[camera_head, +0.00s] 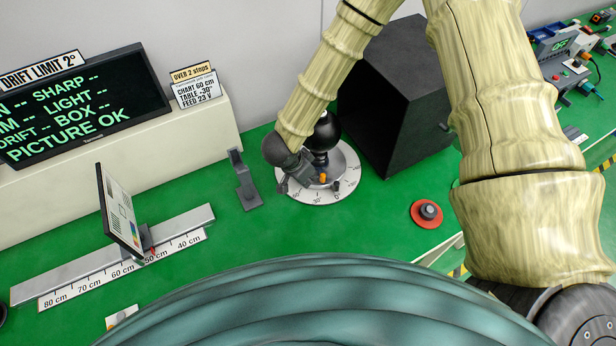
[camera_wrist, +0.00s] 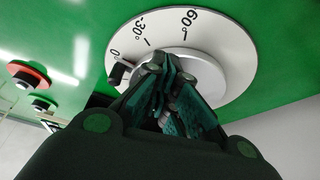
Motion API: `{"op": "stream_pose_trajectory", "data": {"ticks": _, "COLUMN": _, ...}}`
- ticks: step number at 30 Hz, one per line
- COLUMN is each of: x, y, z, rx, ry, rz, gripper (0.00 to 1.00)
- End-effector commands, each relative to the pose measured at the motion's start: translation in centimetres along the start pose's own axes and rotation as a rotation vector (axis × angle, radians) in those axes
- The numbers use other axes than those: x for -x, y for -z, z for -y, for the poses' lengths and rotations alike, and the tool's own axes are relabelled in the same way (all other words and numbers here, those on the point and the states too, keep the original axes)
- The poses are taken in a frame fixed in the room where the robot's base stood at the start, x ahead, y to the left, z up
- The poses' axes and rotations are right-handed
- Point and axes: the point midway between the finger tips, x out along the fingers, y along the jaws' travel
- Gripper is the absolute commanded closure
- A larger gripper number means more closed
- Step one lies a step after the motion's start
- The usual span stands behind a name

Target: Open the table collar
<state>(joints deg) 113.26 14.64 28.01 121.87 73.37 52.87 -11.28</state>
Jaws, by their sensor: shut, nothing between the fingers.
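The round turntable (camera_head: 347,190) stands on the green bench, with a white degree scale on its rim; it fills the top of the wrist view (camera_wrist: 230,50). A black ball-shaped part (camera_head: 322,137) rises at its centre. A small dark lever (camera_head: 336,186) sits at the rim near the 0° mark and also shows in the wrist view (camera_wrist: 117,74). I cannot tell which part is the collar.
A large black box (camera_head: 395,100) stands right behind the turntable. A grey bracket (camera_head: 243,180) is to the left, then a chart panel (camera_head: 120,210) on a centimetre rail (camera_head: 185,228). A red-ringed knob (camera_head: 428,212) is to the right. A screen (camera_head: 85,105) stands behind.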

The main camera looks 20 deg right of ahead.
Motion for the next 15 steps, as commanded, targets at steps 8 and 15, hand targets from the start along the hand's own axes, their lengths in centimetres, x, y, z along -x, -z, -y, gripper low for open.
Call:
{"op": "stream_pose_trajectory", "data": {"ticks": 8, "x": 3.5, "y": 0.4, "z": 0.0, "rx": -0.003, "ry": -0.001, "rz": 0.000, "gripper": 1.00}}
{"op": "stream_pose_trajectory", "data": {"ticks": 15, "x": 6.1, "y": 0.6, "z": 0.0, "rx": -0.006, "ry": -0.003, "rz": 0.000, "gripper": 1.00}}
